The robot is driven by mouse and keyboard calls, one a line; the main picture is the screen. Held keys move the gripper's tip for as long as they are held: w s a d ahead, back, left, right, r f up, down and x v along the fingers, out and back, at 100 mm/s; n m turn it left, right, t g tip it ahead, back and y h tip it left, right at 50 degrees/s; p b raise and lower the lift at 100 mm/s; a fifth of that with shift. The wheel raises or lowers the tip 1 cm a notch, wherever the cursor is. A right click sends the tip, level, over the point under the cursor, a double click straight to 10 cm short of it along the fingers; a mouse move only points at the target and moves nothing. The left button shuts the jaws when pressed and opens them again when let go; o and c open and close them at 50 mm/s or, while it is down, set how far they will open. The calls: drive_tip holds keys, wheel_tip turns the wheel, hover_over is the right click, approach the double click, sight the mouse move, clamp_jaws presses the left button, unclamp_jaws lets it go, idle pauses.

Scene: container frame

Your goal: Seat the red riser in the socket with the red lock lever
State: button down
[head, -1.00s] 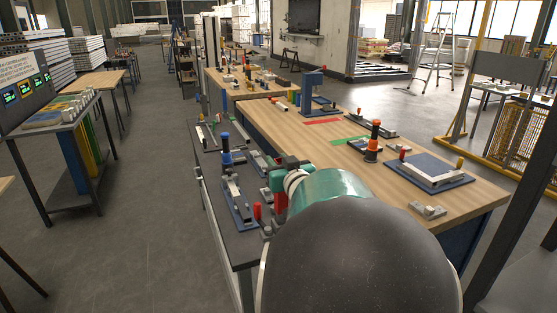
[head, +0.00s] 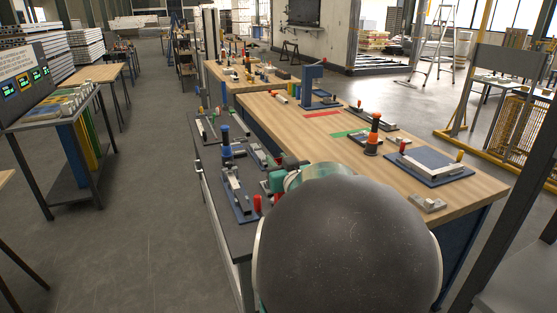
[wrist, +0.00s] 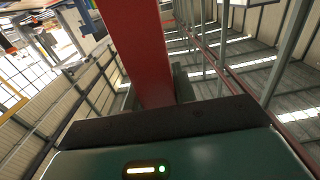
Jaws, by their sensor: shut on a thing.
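In the wrist view a long red bar, which looks like the red riser (wrist: 138,45), runs from the top down between the dark jaws of my gripper (wrist: 157,88). The gripper is shut on it. In the head view my own arm hides most of the gripper and the riser. Another red upright piece (head: 403,146) stands by a blue plate (head: 455,176) on the wooden top. The socket opening is not clear.
A blue-topped post (head: 226,143) stands at the dark bench's left. An orange and black post (head: 373,137) stands on the wooden bench (head: 300,127). A blue stand (head: 314,85) rises behind. Open floor (head: 140,230) lies left of the bench.

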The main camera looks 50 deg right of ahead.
drive_tip(key=shift+f, duration=0.85)
drive_tip(key=c, duration=1.1)
unclamp_jaws()
drive_tip(key=shift+o, duration=0.2)
